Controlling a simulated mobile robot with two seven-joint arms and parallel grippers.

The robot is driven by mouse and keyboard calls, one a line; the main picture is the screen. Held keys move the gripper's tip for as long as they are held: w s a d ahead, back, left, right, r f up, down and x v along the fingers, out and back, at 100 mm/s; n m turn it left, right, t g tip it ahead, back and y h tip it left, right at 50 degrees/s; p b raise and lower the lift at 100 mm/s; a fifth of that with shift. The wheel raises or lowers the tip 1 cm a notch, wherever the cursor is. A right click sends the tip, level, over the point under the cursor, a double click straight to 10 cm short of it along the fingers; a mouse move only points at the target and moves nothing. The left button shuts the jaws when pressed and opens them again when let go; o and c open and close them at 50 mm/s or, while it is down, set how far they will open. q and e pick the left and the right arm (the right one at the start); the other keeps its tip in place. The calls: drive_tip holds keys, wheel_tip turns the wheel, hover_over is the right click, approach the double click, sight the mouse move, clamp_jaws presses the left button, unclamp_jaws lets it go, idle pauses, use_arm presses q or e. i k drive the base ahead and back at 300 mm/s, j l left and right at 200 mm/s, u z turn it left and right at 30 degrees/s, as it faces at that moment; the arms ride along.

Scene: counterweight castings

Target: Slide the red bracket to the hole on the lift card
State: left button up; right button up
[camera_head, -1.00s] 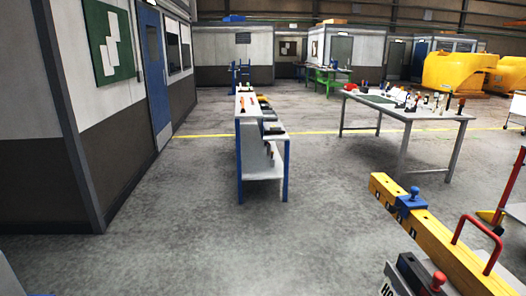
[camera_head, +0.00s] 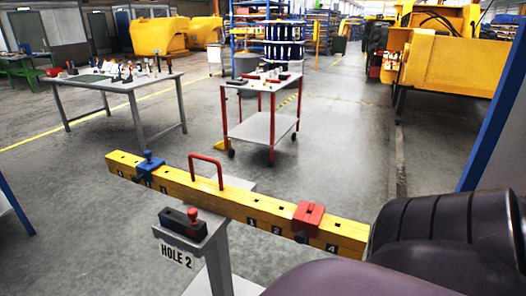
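A yellow beam (camera_head: 240,203) with a red loop handle (camera_head: 207,172) lies across a stand. The red bracket (camera_head: 308,217) sits around its right half, between the printed numbers 2 and 4, covering the marking there. A blue bracket (camera_head: 148,167) sits on the left half. The lift card (camera_head: 177,256) on the stand's front reads "HOLE 2". A dark block (camera_head: 182,224) with a red knob (camera_head: 194,219) rests on the stand in front of the beam. A dark purple arm of mine fills the lower right, hiding the beam's right end. Neither gripper shows.
A red-legged cart (camera_head: 262,125) stands behind the beam, with a grey-legged table (camera_head: 118,86) to its left. A blue post (camera_head: 496,120) rises at the right. Open concrete floor lies between the beam and these.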

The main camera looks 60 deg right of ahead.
sight(305, 225)
drive_tip(key=z, duration=2.15)
